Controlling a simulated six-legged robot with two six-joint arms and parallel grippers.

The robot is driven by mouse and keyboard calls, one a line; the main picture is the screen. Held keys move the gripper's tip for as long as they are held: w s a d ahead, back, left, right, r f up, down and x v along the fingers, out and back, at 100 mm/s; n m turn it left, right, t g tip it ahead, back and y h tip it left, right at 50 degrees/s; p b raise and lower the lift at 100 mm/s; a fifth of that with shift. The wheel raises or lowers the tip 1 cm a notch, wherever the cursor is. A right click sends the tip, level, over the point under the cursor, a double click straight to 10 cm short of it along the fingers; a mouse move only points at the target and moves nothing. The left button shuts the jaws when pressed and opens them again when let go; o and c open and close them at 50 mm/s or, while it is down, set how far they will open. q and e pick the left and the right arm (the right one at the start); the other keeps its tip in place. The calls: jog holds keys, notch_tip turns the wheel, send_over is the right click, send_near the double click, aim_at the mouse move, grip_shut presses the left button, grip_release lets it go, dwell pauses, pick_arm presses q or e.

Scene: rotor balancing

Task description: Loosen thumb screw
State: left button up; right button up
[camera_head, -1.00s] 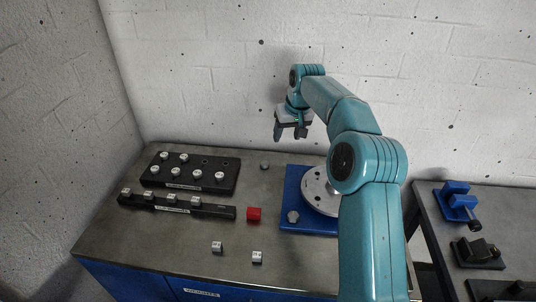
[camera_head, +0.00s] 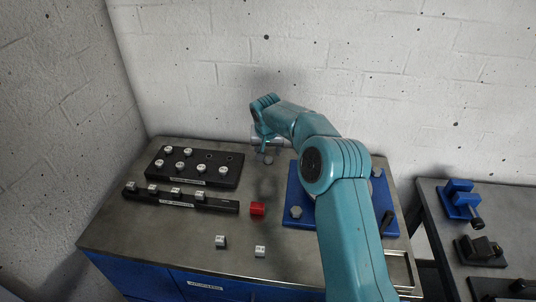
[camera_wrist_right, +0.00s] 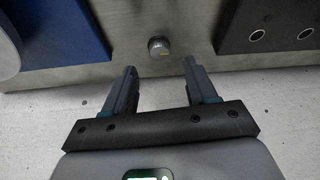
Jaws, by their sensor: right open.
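A small round grey knob with a yellow mark (camera_wrist_right: 159,46) stands on the metal table between the blue plate and the black block; it looks like a thumb screw. In the head view the knob (camera_head: 268,160) is at the back of the table, just below my right gripper (camera_head: 267,146). In the right wrist view the open, empty fingers of my right gripper (camera_wrist_right: 160,68) point towards the knob, one to each side, apart from it. Another grey knob (camera_head: 296,212) is on the blue plate (camera_head: 298,190). My arm hides most of the rotor disc there. My left gripper is not in view.
A black block with several silver knobs (camera_head: 227,182) and a black rail with small weights (camera_head: 222,206) are at left. The wall is close behind the table. A side table (camera_head: 430,215) is at right.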

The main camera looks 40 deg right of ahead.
aim_at(269, 158)
jog(key=p+x, duration=0.1)
jog(key=x, duration=0.4)
jog(key=shift+d+f, duration=0.1)
jog(key=shift+f, duration=0.15)
jog(key=c, duration=1.1)
jog(key=shift+o, duration=0.2)
jog(key=n, duration=0.3)
jog(key=shift+d+t+y, duration=0.15)
jog(key=shift+t+y, duration=0.25)
jog(key=shift+s+d+r+n+t+y, duration=0.15)
jog(key=shift+n+y, duration=0.25)
jog(key=shift+n, duration=0.7)
jog(key=shift+w+d+f+n+t+y, duration=0.15)
jog(key=shift+n+y, duration=0.25)
jog(key=shift+n, duration=0.7)
jog(key=shift+s+a+r, duration=0.1)
